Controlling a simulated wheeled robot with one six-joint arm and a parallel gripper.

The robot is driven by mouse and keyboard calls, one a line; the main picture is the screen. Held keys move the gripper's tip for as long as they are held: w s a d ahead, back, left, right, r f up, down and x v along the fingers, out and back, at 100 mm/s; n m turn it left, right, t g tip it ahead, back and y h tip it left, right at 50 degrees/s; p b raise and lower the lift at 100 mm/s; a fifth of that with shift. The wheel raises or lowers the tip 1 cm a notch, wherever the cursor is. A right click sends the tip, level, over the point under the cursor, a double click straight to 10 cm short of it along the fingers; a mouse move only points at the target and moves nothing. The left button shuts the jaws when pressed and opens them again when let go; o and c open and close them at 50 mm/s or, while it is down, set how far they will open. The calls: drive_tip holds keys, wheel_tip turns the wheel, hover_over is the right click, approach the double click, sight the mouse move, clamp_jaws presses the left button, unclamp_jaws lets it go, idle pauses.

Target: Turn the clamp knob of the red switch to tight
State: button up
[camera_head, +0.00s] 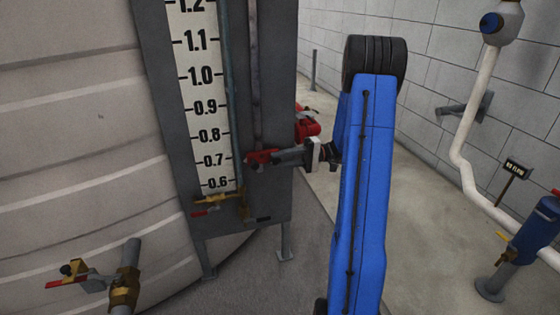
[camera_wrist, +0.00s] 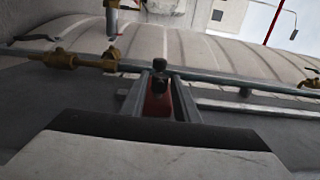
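In the wrist view the red switch (camera_wrist: 158,102) lies between the two grey fingers of my gripper (camera_wrist: 160,88). The fingers stand a narrow width apart, and the red part fills the space between them. A dark knob-like piece (camera_wrist: 160,67) shows just beyond the fingertips. The fingers hide much of the switch in the head view, and its knob's setting cannot be read.
A large ribbed tank (camera_head: 75,150) stands behind the panel at left. A brass valve (camera_head: 212,199) sits below the switch; another with a red lever (camera_head: 70,283) is at lower left. Brass fittings (camera_wrist: 75,60) show in the wrist view. Open floor (camera_head: 440,190) lies right of my blue arm.

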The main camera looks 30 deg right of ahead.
drive_tip(key=v, duration=1.7)
drive_tip(key=shift+d, duration=0.2)
drive_tip(key=s+a+r+g+h, duration=0.2)
drive_tip(key=a, duration=0.6)
drive_tip(key=s+a+r+n+g+h, duration=0.1)
drive_tip(key=s+a+r+g+h, duration=0.15)
drive_tip(key=a, duration=0.55)
drive_tip(key=s+a+r+g+h, duration=0.2)
drive_tip(key=a+h, duration=0.1)
drive_tip(key=a, duration=0.6)
drive_tip(key=s+a+n+t+h, duration=0.1)
drive_tip(key=s+a+t+h, duration=0.2)
drive_tip(key=s, duration=0.6)
drive_tip(key=s+a+n+t+h, duration=0.1)
drive_tip(key=s+a+t+h, duration=0.2)
drive_tip(key=s+a+h, duration=0.3)
drive_tip(key=shift+s+a+h, duration=0.2)
drive_tip(key=shift+s+h, duration=0.25)
drive_tip(key=shift+s, duration=1.65)
